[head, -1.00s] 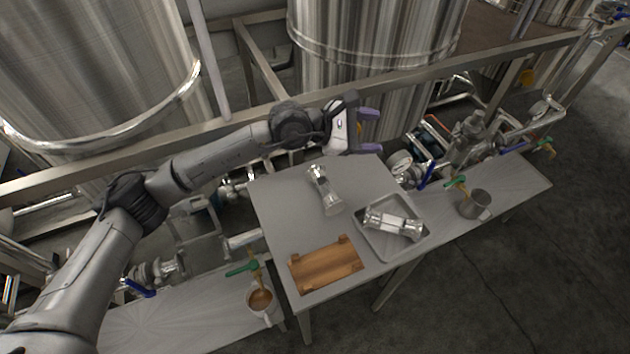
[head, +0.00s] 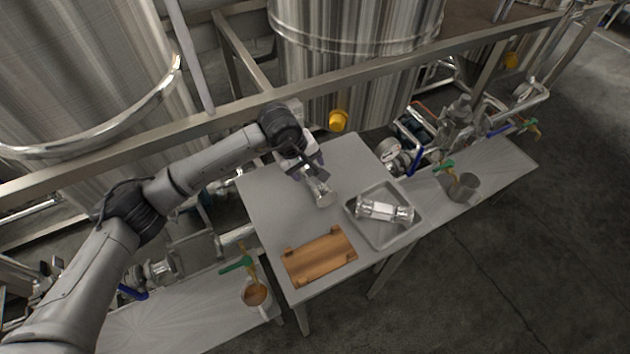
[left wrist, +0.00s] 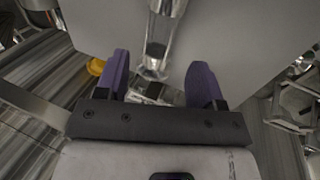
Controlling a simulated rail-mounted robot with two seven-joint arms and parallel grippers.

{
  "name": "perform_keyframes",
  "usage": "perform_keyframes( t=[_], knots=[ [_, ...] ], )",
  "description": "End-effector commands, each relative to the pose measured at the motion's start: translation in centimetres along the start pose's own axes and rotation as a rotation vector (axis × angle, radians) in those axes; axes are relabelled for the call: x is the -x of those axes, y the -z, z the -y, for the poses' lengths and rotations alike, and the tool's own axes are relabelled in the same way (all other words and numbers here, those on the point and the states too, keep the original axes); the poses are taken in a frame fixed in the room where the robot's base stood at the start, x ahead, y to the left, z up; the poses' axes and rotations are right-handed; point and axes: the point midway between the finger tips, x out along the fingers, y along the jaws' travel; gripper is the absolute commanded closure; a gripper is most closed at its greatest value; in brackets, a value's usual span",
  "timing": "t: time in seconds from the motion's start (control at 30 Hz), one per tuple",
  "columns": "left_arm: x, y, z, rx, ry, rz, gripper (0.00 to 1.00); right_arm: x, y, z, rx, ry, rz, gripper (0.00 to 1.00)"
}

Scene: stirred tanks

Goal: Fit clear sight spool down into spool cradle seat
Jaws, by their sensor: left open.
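One clear spool with metal ends (head: 322,193) lies on the grey table, partly hidden by my left gripper. A second spool (head: 385,210), bright with metal ends, lies in a metal tray. I cannot tell which is the sight spool named. A brown wooden cradle (head: 319,257) with raised corner blocks sits empty at the near side of the table. My left gripper (head: 308,172) is open at the far end of the table spool. In the left wrist view the purple fingers (left wrist: 160,62) stand apart on either side of the spool (left wrist: 160,38). My right gripper is out of view.
The metal tray (head: 352,211) stands at the right table edge. A metal cup (head: 463,187) is on the right bench, a cup with brown liquid (head: 256,294) on the left bench. Steel tanks and a frame rail stand behind. The table's left part is clear.

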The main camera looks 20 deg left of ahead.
Motion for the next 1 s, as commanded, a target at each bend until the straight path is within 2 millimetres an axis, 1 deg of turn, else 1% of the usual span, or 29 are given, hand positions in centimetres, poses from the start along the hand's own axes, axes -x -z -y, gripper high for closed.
perform_keyframes(
  t=[0.03,0.2,0.47,0.7,0.8,1.0],
  knots=[
    [-1.1,-0.1,0.1,0.001,0.001,0.002,0.38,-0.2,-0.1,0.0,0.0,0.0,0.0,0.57],
    [-3.1,0.0,0.0,0.002,0.0,0.002,0.38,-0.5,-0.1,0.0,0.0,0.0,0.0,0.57],
    [-4.3,0.0,0.1,0.001,-0.002,0.0,0.38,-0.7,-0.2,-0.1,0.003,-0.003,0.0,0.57],
    [-7.4,0.3,0.4,0.002,-0.001,0.002,0.38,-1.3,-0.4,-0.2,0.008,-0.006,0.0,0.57],
    [-8.4,0.3,0.3,0.003,-0.002,0.001,0.38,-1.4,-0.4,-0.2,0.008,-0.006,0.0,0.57],
    [-9.1,0.3,0.3,0.001,-0.002,0.0,0.38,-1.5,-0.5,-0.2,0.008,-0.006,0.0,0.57]
  ],
)
